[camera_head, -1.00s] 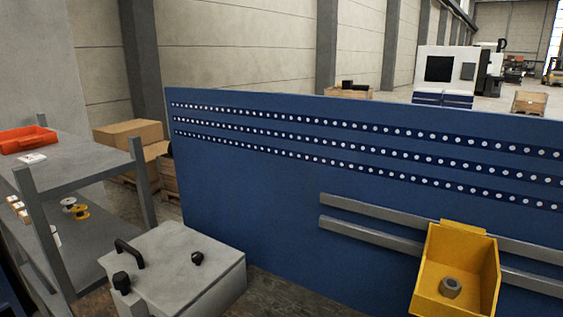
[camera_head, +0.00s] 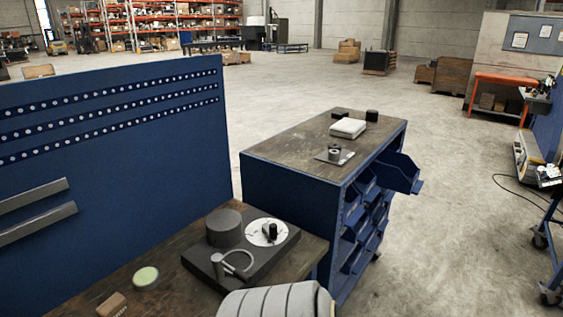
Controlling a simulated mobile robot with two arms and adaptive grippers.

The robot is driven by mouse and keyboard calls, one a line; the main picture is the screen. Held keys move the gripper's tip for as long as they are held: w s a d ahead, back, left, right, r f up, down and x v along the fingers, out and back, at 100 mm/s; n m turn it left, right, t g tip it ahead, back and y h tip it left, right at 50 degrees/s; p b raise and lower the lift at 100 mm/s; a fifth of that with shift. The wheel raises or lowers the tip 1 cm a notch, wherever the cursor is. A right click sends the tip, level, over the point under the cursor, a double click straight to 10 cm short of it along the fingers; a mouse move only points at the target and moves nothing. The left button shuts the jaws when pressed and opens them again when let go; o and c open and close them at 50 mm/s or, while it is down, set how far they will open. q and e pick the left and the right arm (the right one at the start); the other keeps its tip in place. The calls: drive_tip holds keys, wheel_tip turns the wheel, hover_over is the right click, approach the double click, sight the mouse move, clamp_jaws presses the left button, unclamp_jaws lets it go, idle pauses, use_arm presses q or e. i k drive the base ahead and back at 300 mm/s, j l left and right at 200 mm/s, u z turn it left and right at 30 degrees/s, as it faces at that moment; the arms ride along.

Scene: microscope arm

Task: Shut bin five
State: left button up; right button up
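A blue cabinet (camera_head: 290,190) with a brown top stands right of the middle, with rows of blue bins (camera_head: 352,218) on its right side. One blue bin (camera_head: 398,172) near the top, at the far end, sticks out well beyond the others. Bin numbers cannot be read from here, so I cannot tell which one is bin five. The lower bins are seen at a steep angle and partly hide each other. Neither of my grippers is in view.
A workbench (camera_head: 85,300) with a dark-based device (camera_head: 238,243) fills the front, beside a blue perforated panel (camera_head: 120,190). The cabinet top holds a pale box (camera_head: 348,128). Open floor (camera_head: 450,240) lies right of the cabinet; a wheeled blue frame (camera_head: 551,240) stands far right.

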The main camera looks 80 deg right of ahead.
sight(395, 171)
drive_tip(key=k+z, duration=0.1)
drive_tip(key=z, duration=0.3)
drive_tip(key=k+l+z, duration=0.1)
drive_tip(key=z, duration=0.25)
drive_tip(key=k+l+z, duration=0.1)
drive_tip(key=z, duration=0.3)
drive_tip(key=l+z, duration=0.2)
drive_tip(key=z, duration=2.2)
drive_tip(key=k+l, duration=0.05)
drive_tip(key=l, duration=0.05)
